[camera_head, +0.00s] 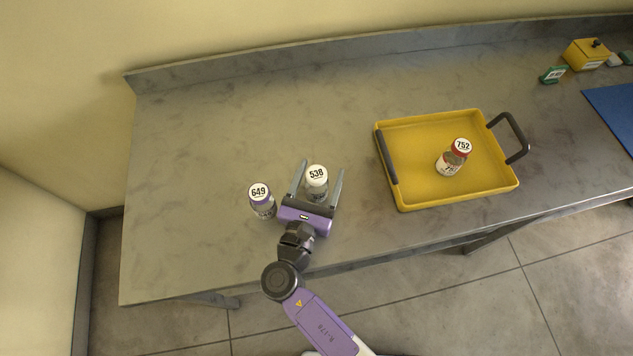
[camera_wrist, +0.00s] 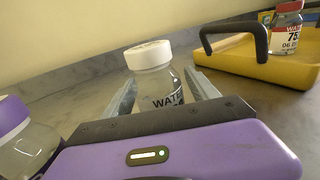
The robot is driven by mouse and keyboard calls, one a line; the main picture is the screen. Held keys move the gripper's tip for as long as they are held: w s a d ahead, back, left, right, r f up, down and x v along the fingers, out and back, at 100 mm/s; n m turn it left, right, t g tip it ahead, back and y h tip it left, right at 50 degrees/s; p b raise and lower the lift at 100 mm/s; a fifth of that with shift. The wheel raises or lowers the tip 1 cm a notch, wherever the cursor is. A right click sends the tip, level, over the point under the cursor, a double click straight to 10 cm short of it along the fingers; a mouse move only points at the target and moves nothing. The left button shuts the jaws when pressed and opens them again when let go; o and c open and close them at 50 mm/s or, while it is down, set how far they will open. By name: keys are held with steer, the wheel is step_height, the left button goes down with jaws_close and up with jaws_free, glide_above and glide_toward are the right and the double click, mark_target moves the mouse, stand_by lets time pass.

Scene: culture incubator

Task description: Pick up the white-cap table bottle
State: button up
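The white-cap bottle (camera_head: 317,181), marked 538 on its cap, stands upright on the grey table. My gripper (camera_head: 324,166) is open, with one finger on each side of this bottle. The fingers look apart from it, with a gap on the right side. In the wrist view the white-cap bottle (camera_wrist: 155,75) stands between the two fingers (camera_wrist: 160,92), its label partly readable as "WATE". Its lower part is hidden behind the purple gripper body.
A purple-cap bottle (camera_head: 262,202), marked 649, stands close to the left of my gripper. A yellow tray (camera_head: 408,137) with dark handles stands to the right and holds a red-cap bottle (camera_head: 453,158). Table space behind the gripper is clear.

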steer(key=c, duration=1.3)
